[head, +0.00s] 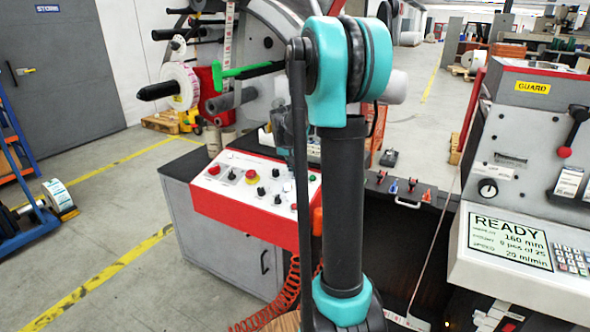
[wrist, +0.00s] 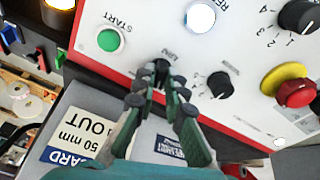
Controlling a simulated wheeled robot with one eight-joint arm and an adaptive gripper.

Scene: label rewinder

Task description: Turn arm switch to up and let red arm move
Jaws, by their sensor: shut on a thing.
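In the wrist view, my gripper (wrist: 158,92) is shut with its fingertips on a small black knob, the arm switch (wrist: 161,69), on the white control panel. A label that seems to read ARM stands beside it, upside down. The fingers hide part of the knob, so its setting cannot be read. In the head view, my arm hides most of the gripper and the right part of the control panel (head: 228,178). A red part (head: 217,84), perhaps the red arm, shows behind the white roll at the upper left.
In the wrist view, a green START button (wrist: 109,40), a white button (wrist: 200,17), a black dial (wrist: 220,84) and a red emergency stop (wrist: 295,92) surround the switch. In the head view, a READY screen (head: 510,240) stands at the right.

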